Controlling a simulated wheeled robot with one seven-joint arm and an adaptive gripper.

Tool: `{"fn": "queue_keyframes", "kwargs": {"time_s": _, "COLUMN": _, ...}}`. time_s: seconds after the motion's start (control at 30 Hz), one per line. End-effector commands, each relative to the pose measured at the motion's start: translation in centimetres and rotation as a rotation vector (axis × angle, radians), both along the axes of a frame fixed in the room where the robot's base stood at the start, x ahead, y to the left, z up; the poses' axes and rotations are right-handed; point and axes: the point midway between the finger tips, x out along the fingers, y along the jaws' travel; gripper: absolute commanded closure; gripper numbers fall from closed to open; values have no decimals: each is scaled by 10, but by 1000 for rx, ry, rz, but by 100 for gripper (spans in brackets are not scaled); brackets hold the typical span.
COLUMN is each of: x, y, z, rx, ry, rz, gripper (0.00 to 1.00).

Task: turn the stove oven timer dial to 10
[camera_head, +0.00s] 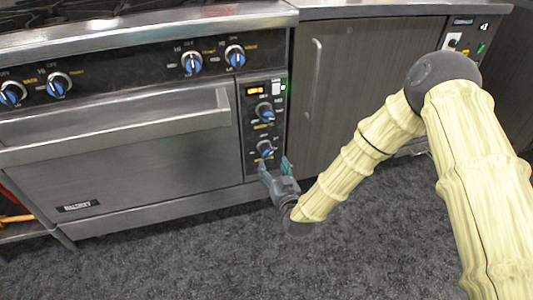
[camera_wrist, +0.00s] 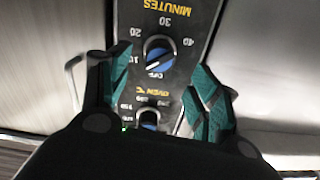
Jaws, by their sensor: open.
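The oven timer dial (camera_head: 264,148) is the lower knob on the narrow black panel right of the oven door. In the wrist view the timer dial (camera_wrist: 158,53) appears upside down, blue with a white line, ringed by OFF, 10, 20, 30, 40 and the word MINUTES. Its line slants from lower left to upper right; which end is the pointer I cannot tell for sure. My gripper (camera_head: 274,166) is open, just in front of and slightly below the dial. In the wrist view the teal fingers of my gripper (camera_wrist: 159,62) lie on either side of the dial, holding nothing.
The oven temperature dial (camera_head: 264,110) sits above the timer dial and also shows low in the wrist view (camera_wrist: 148,117), partly hidden. An orange display (camera_head: 255,90) is above it. The oven door handle (camera_head: 120,120) lies left, a cabinet door (camera_head: 350,90) right. The floor in front is clear.

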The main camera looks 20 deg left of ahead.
Motion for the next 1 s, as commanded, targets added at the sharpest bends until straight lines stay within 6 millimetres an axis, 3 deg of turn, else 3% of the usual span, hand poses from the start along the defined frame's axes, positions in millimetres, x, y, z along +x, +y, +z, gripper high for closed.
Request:
{"fn": "queue_keyframes", "kwargs": {"time_s": 0.3, "x": 43, "y": 29, "z": -3, "rx": 1, "ry": -1, "rz": 0, "gripper": 38}}
{"fn": "queue_keyframes", "kwargs": {"time_s": 0.5, "x": 60, "y": 42, "z": -2, "rx": -1, "ry": 2, "rz": 1, "gripper": 38}}
{"fn": "queue_keyframes", "kwargs": {"time_s": 0.97, "x": 68, "y": 46, "z": -1, "rx": -1, "ry": 3, "rz": 0, "gripper": 38}}
{"fn": "queue_keyframes", "kwargs": {"time_s": 1.0, "x": 68, "y": 46, "z": -1, "rx": -1, "ry": 3, "rz": 0, "gripper": 45}}
